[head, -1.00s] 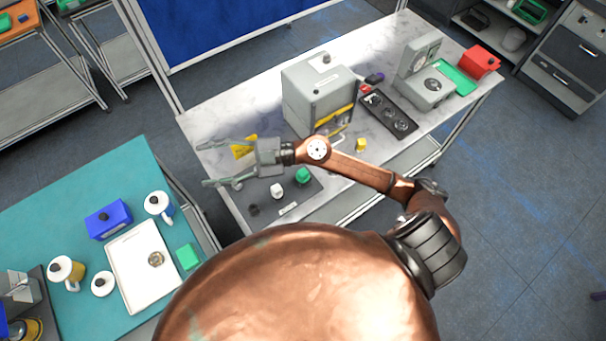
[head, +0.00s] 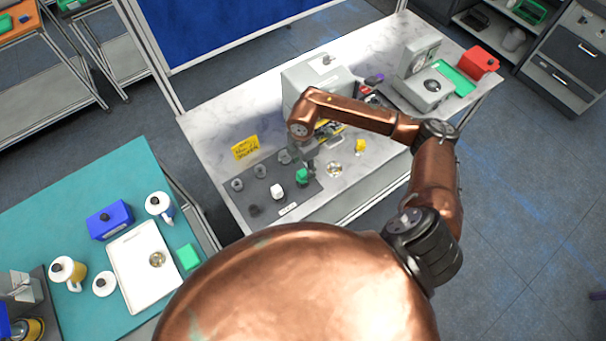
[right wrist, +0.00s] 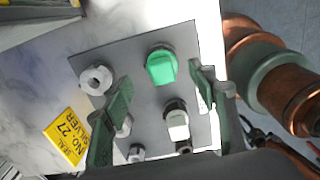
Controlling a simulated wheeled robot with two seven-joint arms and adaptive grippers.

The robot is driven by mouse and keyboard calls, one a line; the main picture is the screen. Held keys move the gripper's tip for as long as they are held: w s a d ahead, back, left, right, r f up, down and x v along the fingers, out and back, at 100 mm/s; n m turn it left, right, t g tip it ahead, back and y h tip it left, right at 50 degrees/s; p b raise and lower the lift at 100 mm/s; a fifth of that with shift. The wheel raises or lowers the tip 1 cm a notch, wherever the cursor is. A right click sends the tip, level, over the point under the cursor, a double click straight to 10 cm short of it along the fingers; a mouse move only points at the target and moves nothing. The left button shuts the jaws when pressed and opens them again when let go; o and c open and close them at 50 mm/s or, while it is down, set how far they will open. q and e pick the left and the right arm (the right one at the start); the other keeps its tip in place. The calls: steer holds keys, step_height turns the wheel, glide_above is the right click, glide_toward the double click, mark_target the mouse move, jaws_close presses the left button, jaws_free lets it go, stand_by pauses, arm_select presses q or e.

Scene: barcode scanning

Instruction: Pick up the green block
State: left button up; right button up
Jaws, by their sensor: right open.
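A green block (head: 302,176) stands on a dark grey mat (head: 262,172) on the marble-topped table. In the right wrist view the green block (right wrist: 161,68) lies between the two finger lines, near their tips. My right gripper (head: 304,160) points down just above and behind it, partly hidden by its own arm. In the right wrist view the right gripper (right wrist: 160,80) is open with nothing held; whether a finger touches the block cannot be told. Another green block (head: 188,257) lies on the teal table beside a white tray. My left gripper is not in view.
A white block (head: 277,190) and several grey round pieces share the mat. A grey machine (head: 310,78) is close behind my right arm. A glass-like dish (head: 334,169) and a yellow piece (head: 361,145) sit to the right.

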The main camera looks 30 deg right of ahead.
mark_target(303, 173)
steer(key=shift+s+a+f+p, duration=0.15)
steer(key=shift+f+p, duration=0.45)
steer(key=shift+f, duration=1.65)
steer(key=c, duration=1.2)
steer(key=shift+r, duration=0.1)
steer(key=shift+c, duration=0.2)
